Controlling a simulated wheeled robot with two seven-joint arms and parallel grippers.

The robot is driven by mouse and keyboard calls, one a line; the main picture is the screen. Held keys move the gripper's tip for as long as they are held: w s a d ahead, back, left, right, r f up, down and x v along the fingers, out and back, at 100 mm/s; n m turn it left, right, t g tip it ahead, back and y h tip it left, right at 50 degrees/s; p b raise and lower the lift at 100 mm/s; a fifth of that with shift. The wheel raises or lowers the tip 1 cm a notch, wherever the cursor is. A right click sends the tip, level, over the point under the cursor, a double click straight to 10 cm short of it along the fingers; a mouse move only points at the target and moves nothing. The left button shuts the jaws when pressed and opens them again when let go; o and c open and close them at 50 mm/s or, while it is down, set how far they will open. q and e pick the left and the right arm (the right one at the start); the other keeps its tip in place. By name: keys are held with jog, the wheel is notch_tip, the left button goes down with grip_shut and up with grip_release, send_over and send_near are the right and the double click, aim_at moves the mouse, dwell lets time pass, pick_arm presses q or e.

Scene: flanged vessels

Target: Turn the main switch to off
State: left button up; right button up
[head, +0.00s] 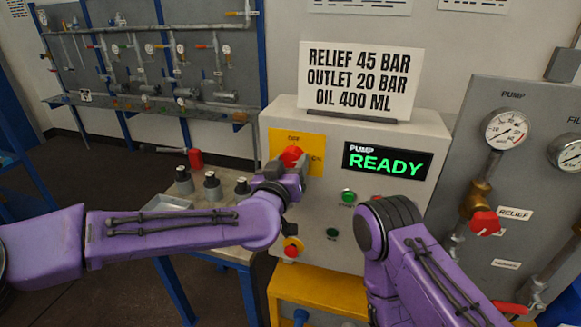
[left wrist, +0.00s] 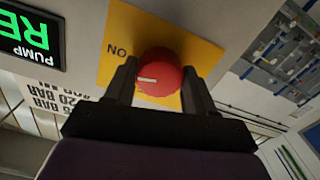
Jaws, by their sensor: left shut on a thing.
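The main switch is a red round knob (head: 292,156) on a yellow plate (head: 312,142) at the upper left of the grey control cabinet. OFF is printed above the knob and ON to its right. My left gripper (head: 288,172) is at the knob. In the left wrist view its two dark fingers stand on both sides of the red knob (left wrist: 160,73), shut on it. The white mark on the knob lies towards the side with the ON lettering, which appears upside down there. My right arm shows at the lower right, but its gripper is out of view.
A display (head: 388,161) reads PUMP READY. Green buttons (head: 348,196) and a red emergency knob (head: 292,248) sit lower on the cabinet. A sign (head: 360,80) stands on top. A gauge panel (head: 520,190) is at right, a small bench (head: 226,232) with fittings at left.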

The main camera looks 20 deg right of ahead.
pick_arm(q)
jog(key=n+b, duration=0.2)
jog(key=n, duration=0.2)
jog(key=shift+f+n, duration=0.1)
jog(key=shift+n, duration=0.2)
jog(key=n+b, duration=0.1)
jog(key=n, duration=0.2)
jog(key=shift+n+b, duration=0.3)
jog(key=shift+b, duration=0.05)
jog(key=n+b, duration=0.2)
jog(key=n, duration=0.2)
jog(key=shift+s+n+b, duration=0.1)
jog(key=shift+n+b, duration=0.55)
jog(key=shift+n, duration=0.85)
jog(key=shift+d, duration=0.1)
jog(key=o, duration=1)
jog(key=shift+o, duration=0.2)
